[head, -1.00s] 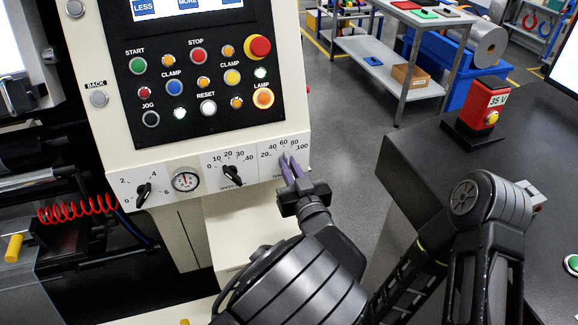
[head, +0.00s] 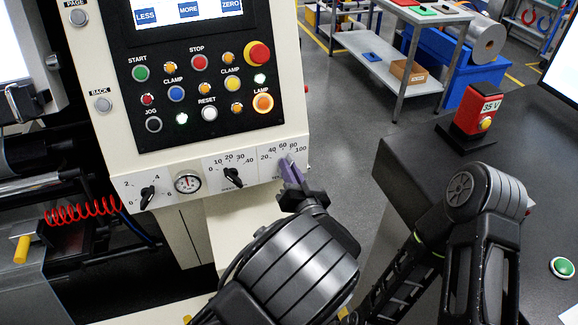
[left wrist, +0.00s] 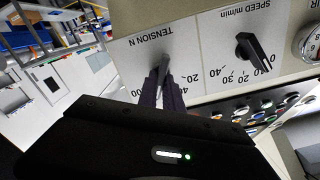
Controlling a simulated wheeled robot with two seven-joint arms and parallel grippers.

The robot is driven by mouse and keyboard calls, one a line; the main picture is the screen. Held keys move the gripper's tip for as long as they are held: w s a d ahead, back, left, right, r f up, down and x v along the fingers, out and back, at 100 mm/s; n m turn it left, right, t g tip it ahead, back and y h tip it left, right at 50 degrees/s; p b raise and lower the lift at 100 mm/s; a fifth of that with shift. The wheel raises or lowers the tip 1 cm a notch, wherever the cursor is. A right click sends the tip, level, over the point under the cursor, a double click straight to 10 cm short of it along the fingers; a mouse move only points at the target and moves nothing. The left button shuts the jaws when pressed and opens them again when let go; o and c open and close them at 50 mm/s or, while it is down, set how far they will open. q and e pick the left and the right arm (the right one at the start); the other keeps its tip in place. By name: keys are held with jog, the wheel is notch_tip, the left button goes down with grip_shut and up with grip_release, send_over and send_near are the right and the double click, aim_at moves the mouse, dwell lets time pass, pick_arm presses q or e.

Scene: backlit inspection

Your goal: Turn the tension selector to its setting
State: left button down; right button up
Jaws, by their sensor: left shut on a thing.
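My right gripper is not in view.
The black speed knob (head: 233,177) sits left of the tension scale, with a round gauge (head: 187,182) and another black knob (head: 148,196) further left. The button panel (head: 200,90) is above.

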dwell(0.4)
pick_arm(q)
jog(key=c, duration=1.5)
grip_release()
jog(key=shift+s+d, duration=0.1)
jog(key=b+v, duration=0.1)
jog(key=v, duration=0.6)
jog(key=shift+s+b, duration=0.25)
jog(key=shift+b, duration=0.15)
jog(key=shift+s, duration=0.1)
